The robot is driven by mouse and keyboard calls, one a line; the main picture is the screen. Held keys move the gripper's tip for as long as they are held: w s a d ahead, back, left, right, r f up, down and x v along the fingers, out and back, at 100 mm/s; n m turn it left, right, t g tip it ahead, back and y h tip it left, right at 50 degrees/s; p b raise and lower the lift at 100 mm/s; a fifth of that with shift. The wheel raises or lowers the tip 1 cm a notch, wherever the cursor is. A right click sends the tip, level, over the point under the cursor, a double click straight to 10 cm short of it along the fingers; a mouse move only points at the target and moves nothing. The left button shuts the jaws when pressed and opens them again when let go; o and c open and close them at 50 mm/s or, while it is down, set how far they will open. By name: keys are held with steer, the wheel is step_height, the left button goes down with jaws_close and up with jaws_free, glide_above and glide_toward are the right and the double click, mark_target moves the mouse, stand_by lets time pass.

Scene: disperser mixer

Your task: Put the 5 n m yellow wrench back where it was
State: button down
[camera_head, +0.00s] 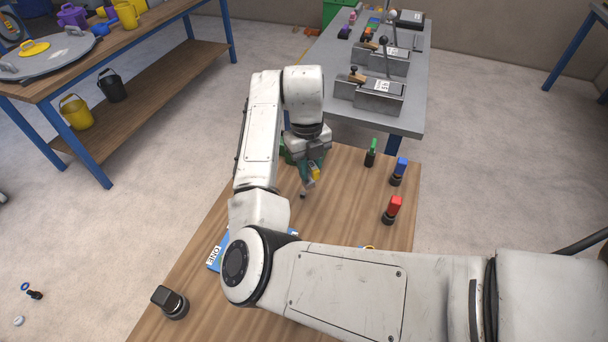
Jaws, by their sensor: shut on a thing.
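My gripper (311,170) is in the middle of the picture, above the far part of the wooden table (345,228), with its fingers pointing down. It is shut on the yellow wrench (314,173). The wrench shows as a small yellow block with a dark grey end pointing down and slightly left. The fingers hide part of it. I cannot tell whether its lower end touches the tabletop.
A green tool (371,151), a blue tool (401,167) and a red tool (392,208) stand along the table's right side. A black knob-like piece (170,301) is at lower left. A grey bench (407,120) with labelled boxes stands behind.

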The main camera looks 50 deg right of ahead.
steer(key=shift+w+d+f+p, duration=0.25)
steer(key=shift+w+f, duration=0.3)
steer(key=shift+f, duration=0.65)
steer(key=shift+w+d+f+p, duration=0.3)
steer(key=shift+w+f, duration=0.2)
steer(key=shift+f, duration=0.75)
steer(key=shift+w+d+f+p, duration=0.25)
steer(key=shift+w+f, duration=0.3)
steer(key=shift+f, duration=0.65)
steer(key=shift+f, duration=0.1)
steer(key=shift+f, duration=0.1)
steer(key=c, duration=1)
jaws_free()
steer(key=shift+o, duration=0.2)
step_height(320, 180, up, 12)
steer(key=w+b, duration=0.1)
steer(key=b, duration=0.1)
steer(key=shift+w+d+b, duration=0.15)
steer(key=shift+d+b, duration=0.15)
steer(key=shift+d, duration=0.05)
